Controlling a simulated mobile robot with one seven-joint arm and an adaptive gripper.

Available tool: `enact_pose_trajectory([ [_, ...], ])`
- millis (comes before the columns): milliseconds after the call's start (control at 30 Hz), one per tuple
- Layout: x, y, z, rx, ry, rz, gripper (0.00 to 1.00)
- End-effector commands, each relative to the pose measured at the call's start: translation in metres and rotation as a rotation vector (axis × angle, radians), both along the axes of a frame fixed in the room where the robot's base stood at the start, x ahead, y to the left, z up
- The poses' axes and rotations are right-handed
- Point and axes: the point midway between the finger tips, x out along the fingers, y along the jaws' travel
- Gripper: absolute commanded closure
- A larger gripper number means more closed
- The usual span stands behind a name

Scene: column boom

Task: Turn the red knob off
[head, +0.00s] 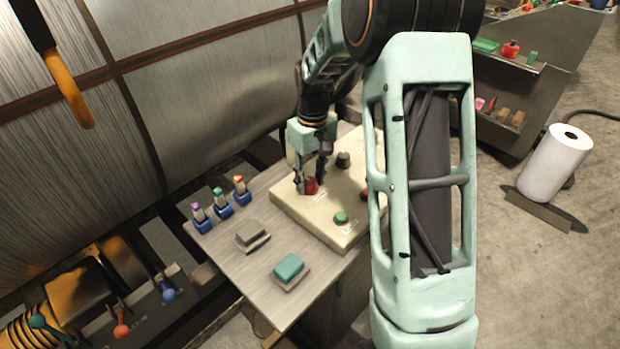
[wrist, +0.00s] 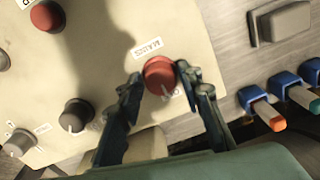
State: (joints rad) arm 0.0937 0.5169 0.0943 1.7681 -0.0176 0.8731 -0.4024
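The red knob (head: 311,187) sits on a cream control panel (head: 290,214) on the grey bench. In the wrist view the red knob (wrist: 158,73) has a pale mark at its lower edge, beside a small white label that I cannot fully read. My gripper (head: 311,178) is down at the panel. In the wrist view my gripper (wrist: 159,74) has one fingertip on each side of the red knob, both very close to it. I cannot tell whether both fingers touch it.
The panel also carries a black knob (wrist: 76,114), a grey knob (wrist: 20,143), a red button (wrist: 47,16) and a green knob (head: 341,218). My arm hides the panel's right side.

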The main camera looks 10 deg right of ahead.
Motion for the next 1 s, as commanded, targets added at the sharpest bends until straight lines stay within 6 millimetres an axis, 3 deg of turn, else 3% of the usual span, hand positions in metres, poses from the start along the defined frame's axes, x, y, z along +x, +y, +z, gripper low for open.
enact_pose_trajectory([
  [333,0.000,0.000,0.001,0.000,-0.001,-0.001,0.56],
  [467,0.001,0.000,0.011,0.001,-0.002,-0.002,0.56],
  [800,0.002,-0.003,0.080,0.000,-0.004,-0.001,0.56],
  [1000,0.002,-0.004,0.110,0.000,-0.002,-0.001,0.56],
])
